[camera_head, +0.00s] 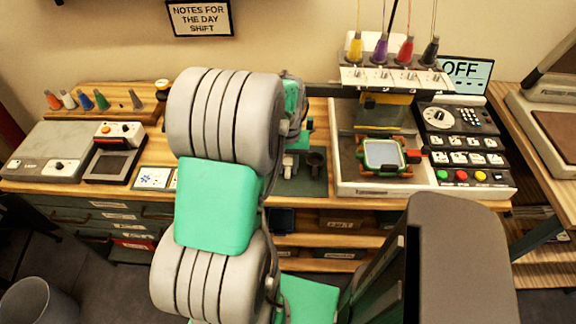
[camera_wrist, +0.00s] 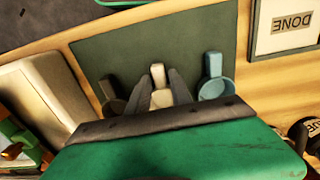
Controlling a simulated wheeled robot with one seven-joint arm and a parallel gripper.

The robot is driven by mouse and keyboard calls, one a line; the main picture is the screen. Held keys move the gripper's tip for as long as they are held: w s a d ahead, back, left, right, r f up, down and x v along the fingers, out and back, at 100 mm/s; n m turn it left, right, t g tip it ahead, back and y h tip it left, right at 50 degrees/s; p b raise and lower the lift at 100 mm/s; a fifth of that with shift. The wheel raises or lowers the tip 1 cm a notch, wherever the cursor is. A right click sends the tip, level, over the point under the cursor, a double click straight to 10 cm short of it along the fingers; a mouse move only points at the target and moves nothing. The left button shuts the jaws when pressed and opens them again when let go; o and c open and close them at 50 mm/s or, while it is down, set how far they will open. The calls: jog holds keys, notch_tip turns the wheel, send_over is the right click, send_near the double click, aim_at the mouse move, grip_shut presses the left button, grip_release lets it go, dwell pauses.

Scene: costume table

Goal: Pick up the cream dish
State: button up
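The cream dish (camera_wrist: 159,97) lies on a dark green mat (camera_wrist: 120,57), in the middle of a row of three handled dishes in the wrist view. Its handle points away from my gripper, and its near part is hidden by the gripper. My gripper (camera_wrist: 160,88) is open, with one dark finger on each side of the cream dish. I cannot tell whether the fingers touch it. In the head view my arm hides much of this area; the mat (camera_head: 300,187) shows only in part.
A blue dish (camera_wrist: 214,80) sits close on the right of my gripper and a dark grey dish (camera_wrist: 112,101) close on the left. A sign reading DONE (camera_wrist: 285,25) lies at the right. The embroidery machine (camera_head: 345,180) stands right of the mat in the head view.

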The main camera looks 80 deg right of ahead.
grip_shut()
jog(key=shift+r, duration=0.1)
dwell(0.3)
